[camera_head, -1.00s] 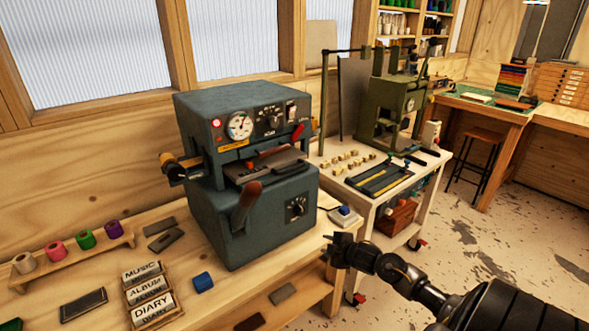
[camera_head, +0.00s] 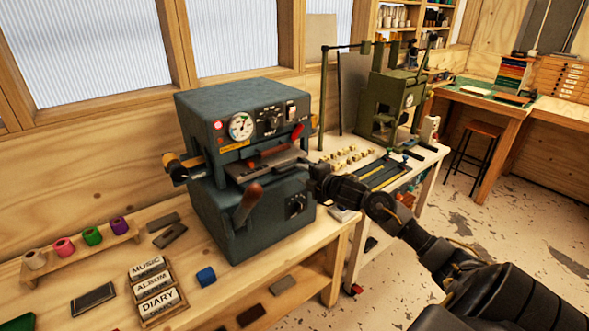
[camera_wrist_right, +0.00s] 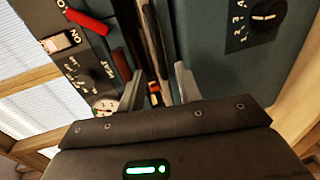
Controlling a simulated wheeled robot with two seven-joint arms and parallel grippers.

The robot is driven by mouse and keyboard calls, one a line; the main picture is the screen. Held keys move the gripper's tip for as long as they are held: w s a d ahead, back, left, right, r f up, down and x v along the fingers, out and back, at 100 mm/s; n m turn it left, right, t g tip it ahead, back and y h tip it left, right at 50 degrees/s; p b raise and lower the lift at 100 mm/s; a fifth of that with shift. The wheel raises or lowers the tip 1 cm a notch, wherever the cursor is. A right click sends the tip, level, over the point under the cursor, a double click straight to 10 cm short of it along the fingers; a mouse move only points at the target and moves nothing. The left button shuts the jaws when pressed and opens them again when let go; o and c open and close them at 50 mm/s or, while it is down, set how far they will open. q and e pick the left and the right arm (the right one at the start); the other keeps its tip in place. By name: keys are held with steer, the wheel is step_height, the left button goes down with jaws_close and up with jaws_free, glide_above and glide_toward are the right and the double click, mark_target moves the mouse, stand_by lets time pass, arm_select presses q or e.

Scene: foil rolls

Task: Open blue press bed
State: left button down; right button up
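The blue press (camera_head: 215,120) stands on the wooden bench, with a gauge, knobs and a red lever on its upper front. Its dark flat bed (camera_head: 262,168) lies in the gap between the upper and lower housings; it also shows as a dark strip in the right wrist view (camera_wrist_right: 154,42). My right gripper (camera_head: 311,178) is at the bed's right front end. In the right wrist view its two grey fingers (camera_wrist_right: 158,88) stand apart, pointing at the bed's edge. Whether they touch it is hidden. My left gripper is not in view.
A brown-handled lever (camera_head: 248,203) sticks out at the press's lower front. Foil rolls (camera_head: 92,236), type blocks (camera_head: 155,290) and a small blue block (camera_head: 206,276) lie on the bench to the left. A green press (camera_head: 390,105) stands on a cart behind right.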

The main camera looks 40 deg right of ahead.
mark_target(291, 170)
steer(key=shift+p+x, duration=0.45)
steer(key=shift+x, duration=2.15)
jaws_close()
